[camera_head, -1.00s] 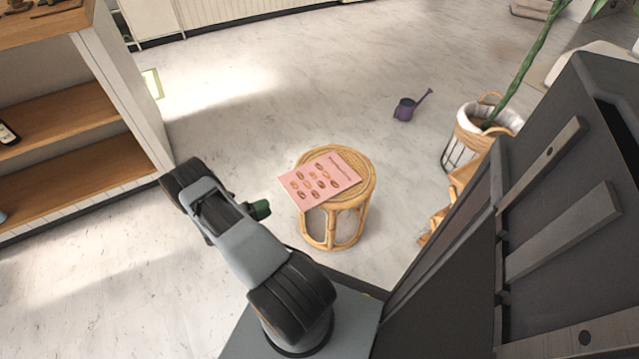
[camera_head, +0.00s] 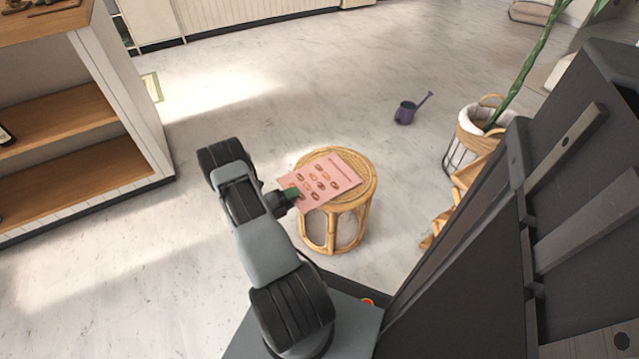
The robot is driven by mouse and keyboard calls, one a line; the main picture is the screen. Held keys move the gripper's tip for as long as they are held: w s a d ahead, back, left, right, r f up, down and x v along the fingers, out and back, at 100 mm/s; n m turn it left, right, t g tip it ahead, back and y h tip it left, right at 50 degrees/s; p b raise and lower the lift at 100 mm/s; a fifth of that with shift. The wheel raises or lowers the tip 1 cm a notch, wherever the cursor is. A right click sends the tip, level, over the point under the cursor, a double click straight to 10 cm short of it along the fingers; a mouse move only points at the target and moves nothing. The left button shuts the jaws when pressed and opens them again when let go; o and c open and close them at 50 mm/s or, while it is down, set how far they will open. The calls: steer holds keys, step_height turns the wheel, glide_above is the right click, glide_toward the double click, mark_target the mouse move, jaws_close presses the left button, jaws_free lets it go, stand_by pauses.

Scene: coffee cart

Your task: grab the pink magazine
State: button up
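The pink magazine (camera_head: 330,182) lies flat on the round wicker stool (camera_head: 366,198), with its left corner sticking out past the stool's rim. It has several small brown pictures on its cover. My gripper (camera_head: 291,194) is at the magazine's left corner and covers a little of it.
A wooden shelf unit (camera_head: 128,115) stands at the left. A plant in a basket (camera_head: 470,128) stands at the right. The floor left of the stool is clear.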

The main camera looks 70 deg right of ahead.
steer(key=shift+s+d, duration=0.1)
steer(key=shift+d, duration=0.05)
steer(key=shift+c, duration=0.4)
jaws_close()
